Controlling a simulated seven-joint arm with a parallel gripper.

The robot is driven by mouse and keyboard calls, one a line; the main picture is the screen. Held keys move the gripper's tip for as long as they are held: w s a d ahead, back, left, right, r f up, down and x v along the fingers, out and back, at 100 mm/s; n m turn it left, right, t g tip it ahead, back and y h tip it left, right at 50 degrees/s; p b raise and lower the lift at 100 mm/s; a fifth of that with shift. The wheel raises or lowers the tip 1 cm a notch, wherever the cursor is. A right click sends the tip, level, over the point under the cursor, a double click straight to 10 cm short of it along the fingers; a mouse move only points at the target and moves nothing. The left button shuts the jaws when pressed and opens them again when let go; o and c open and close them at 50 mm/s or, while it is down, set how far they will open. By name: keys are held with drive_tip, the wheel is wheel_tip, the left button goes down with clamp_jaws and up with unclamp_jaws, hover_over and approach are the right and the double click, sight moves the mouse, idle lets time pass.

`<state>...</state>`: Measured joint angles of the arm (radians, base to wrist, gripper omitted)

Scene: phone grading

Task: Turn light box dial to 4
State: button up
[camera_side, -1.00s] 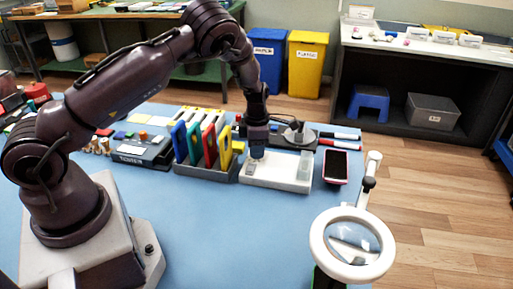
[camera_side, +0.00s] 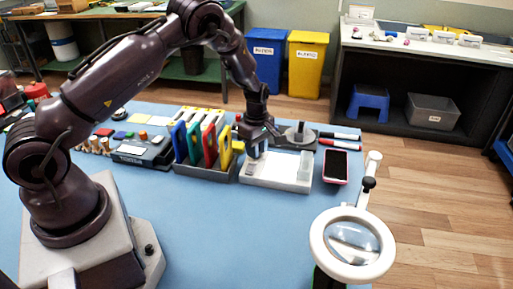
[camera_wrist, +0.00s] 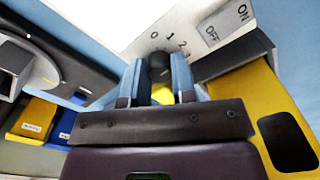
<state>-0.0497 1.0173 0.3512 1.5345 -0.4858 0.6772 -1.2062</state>
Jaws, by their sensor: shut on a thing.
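The light box (camera_side: 275,172) is a white flat box on the blue table, right of the coloured upright holders. In the wrist view its white panel (camera_wrist: 130,22) shows the dial numbers 0, 1 and 2 and a grey ON/OFF switch (camera_wrist: 228,22). My gripper (camera_side: 254,152) points down over the left part of the box. In the wrist view my gripper (camera_wrist: 160,72) has its two blue-grey fingers closed on the dark dial (camera_wrist: 158,62). The dial's pointer and the number 4 cannot be made out.
A phone (camera_side: 336,166) lies just right of the box. Upright coloured plates stand in a dark rack (camera_side: 205,168) close on the left. A grey round-topped device (camera_side: 299,135) sits behind. A ring magnifier (camera_side: 352,243) stands in front right. The blue table front is clear.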

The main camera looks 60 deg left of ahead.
drive_tip(key=m, duration=1.3)
drive_tip(key=shift+m, duration=0.4)
idle(0.3)
drive_tip(key=o, duration=0.9)
wheel_tip(320, 180, up, 13)
drive_tip(key=shift+r, duration=0.1)
